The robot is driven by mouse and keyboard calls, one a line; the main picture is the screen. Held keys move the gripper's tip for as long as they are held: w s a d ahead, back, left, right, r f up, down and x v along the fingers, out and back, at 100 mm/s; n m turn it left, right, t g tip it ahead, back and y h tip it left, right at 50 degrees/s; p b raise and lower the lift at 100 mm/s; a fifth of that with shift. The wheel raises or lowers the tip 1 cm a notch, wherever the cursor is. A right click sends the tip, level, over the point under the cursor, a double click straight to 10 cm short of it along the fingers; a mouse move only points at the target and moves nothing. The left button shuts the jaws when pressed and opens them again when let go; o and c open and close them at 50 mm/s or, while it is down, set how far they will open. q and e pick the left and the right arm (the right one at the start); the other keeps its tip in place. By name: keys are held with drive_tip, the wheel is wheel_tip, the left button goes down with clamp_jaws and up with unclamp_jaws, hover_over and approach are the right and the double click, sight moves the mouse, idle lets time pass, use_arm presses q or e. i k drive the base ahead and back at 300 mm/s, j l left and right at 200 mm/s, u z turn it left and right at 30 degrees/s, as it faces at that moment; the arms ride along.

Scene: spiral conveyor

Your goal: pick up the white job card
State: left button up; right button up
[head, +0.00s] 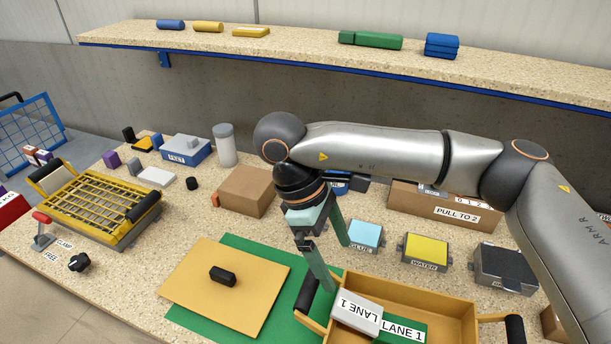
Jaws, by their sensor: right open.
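A white card-like slab (357,313) marked "LANE 1", its print turned about, lies tilted in the left part of the wooden tray (440,294); I take it to be the job card. A second "LANE 1" label (403,332) shows beside it on a green patch. My right gripper (337,266) points down just above the tray's left back corner, fingers spread, with nothing between them. The nearer fingertip is close to the slab, behind it in the picture; I cannot tell whether they touch. My left gripper is not in view.
A wooden board with a black handle (228,268) lies on a green mat left of the tray. Behind stand blue (366,236), yellow (425,250) and dark (503,267) boxes and a brown box (244,191). A yellow rack (95,204) stands left. The tray has black handles.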

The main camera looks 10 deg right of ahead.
sight(354, 311)
drive_tip(key=k, duration=1)
